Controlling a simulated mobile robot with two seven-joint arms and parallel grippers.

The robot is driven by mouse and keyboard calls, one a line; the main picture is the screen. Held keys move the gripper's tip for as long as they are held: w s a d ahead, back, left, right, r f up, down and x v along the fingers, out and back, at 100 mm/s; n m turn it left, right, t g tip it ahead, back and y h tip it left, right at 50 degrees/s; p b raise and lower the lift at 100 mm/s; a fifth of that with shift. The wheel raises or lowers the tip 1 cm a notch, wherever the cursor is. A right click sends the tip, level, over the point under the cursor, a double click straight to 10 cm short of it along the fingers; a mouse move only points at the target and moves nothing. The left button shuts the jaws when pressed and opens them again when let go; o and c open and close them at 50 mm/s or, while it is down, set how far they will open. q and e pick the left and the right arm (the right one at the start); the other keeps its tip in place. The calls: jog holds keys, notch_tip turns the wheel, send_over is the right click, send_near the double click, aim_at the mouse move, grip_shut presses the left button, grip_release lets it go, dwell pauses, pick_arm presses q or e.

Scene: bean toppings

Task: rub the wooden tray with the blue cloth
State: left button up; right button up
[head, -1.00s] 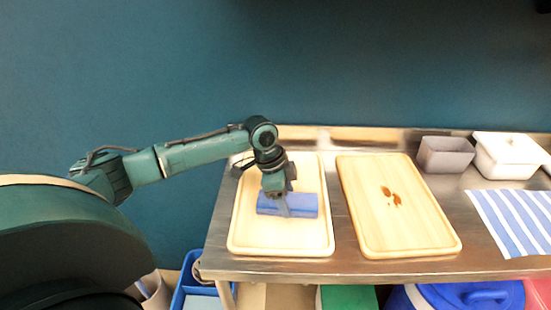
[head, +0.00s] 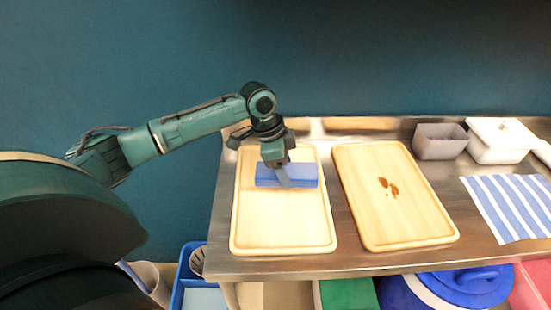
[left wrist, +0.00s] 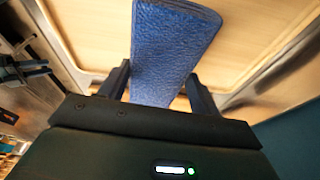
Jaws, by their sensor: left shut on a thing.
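The blue cloth (head: 303,175) is a folded block lying across the upper half of the left wooden tray (head: 283,228). My left gripper (head: 283,180) points down from above and is shut on the cloth. In the left wrist view the cloth (left wrist: 168,50) sits between the two fingers (left wrist: 158,88), with the pale tray (left wrist: 255,30) behind it. Whether the cloth presses on the tray is hard to tell. A second wooden tray (head: 400,220) to the right carries a few reddish-brown beans (head: 388,188). My right gripper is not seen.
Both trays lie on a steel table (head: 330,262). A grey container (head: 440,141), a white container (head: 498,140) and a striped blue-white cloth (head: 512,207) are at the right. Below the front edge are a blue crate (head: 190,275) and a blue-lidded bin (head: 465,288).

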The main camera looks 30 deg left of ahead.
pick_arm(q)
notch_tip(320, 180, up, 2)
jog(key=shift+r, duration=0.35)
